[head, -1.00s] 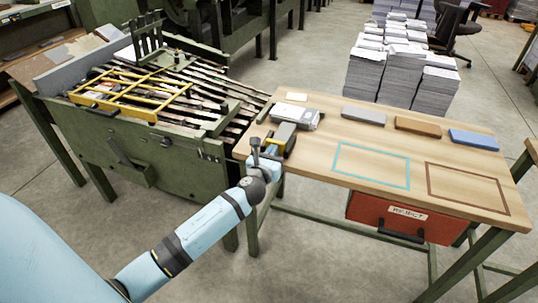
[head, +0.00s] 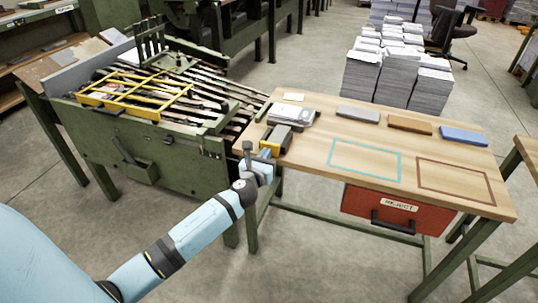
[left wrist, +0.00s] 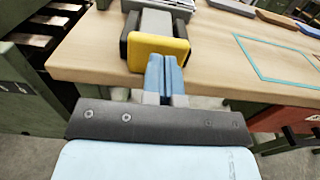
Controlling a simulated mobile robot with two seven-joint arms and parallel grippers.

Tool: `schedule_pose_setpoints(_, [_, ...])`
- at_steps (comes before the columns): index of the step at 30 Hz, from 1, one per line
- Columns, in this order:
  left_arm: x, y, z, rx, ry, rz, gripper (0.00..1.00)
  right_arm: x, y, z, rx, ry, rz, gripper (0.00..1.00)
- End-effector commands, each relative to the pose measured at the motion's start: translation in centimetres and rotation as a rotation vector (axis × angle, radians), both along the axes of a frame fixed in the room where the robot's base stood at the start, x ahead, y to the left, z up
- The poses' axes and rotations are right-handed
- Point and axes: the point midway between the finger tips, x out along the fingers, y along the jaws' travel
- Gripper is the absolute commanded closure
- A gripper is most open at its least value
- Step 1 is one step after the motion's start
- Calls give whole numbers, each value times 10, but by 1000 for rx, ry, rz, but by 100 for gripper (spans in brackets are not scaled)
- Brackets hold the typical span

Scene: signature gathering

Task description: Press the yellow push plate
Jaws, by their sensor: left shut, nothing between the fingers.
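The yellow push plate (head: 268,149) is the near end face of a dark grey device at the left end of the wooden table. In the left wrist view, the yellow plate (left wrist: 158,53) faces me, with the grey body (left wrist: 155,23) behind it. My left gripper (head: 263,161) is at the table's near left edge, just in front of the plate. Its blue fingers (left wrist: 164,66) are together and empty, and their tips overlap the plate's lower edge in the wrist view. I cannot tell whether they touch it. My right gripper is not in view.
A stack of printed sheets (head: 301,114) lies behind the device. Grey, brown and blue blocks (head: 463,136) line the table's far side. Teal and brown outlines mark its clear top. A red REJECT drawer (head: 385,210) hangs below. A green machine (head: 150,150) stands at left.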

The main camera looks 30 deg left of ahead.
Motion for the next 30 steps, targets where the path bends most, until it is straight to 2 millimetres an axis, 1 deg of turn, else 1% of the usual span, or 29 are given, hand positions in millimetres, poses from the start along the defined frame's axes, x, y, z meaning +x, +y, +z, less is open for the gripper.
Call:
schedule_pose_setpoints(1, [-17, -5, -1, 0, 5, -3, 100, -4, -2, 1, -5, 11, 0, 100])
schedule_pose_setpoints(6, [-56, -15, -1, 0, 6, -3, 100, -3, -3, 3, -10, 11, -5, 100])
schedule_pose_setpoints(9, [-74, -19, -2, -1, 5, -3, 100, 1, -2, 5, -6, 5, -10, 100])
schedule_pose_setpoints(12, [-86, -22, -2, -1, 5, -3, 100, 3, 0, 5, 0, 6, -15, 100])
schedule_pose_setpoints(18, [-96, -24, -2, -2, 5, -3, 100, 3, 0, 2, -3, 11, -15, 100])
schedule_pose_setpoints(30, [-97, -25, -2, -1, 4, -3, 100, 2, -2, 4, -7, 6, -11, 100])
